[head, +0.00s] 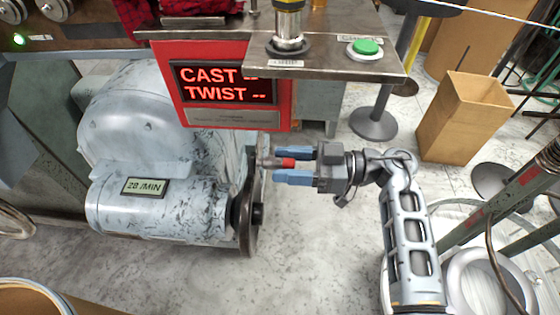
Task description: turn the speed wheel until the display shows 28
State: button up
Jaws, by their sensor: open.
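The speed wheel (247,228) is dark and seen nearly edge-on, at the right end of the scuffed grey motor housing (150,215). Its crank handle (271,162) sticks out to the right near the wheel's top and has a red end. The small greenish display (144,187) on the housing appears to read 28 /MIN. My gripper (286,164) comes from the right with its blue fingers apart. The red end of the handle lies between the fingertips in this view. Whether a finger touches it, I cannot tell.
A red panel (235,118) reading CAST -- and TWIST -- hangs above. A metal shelf (330,62) with a green button (366,46) overhangs my gripper. A cardboard box (458,120) and a post base (373,124) stand at the right. The floor below the wheel is clear.

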jog(key=shift+a, duration=0.85)
jog(key=shift+c, duration=0.3)
grip_shut()
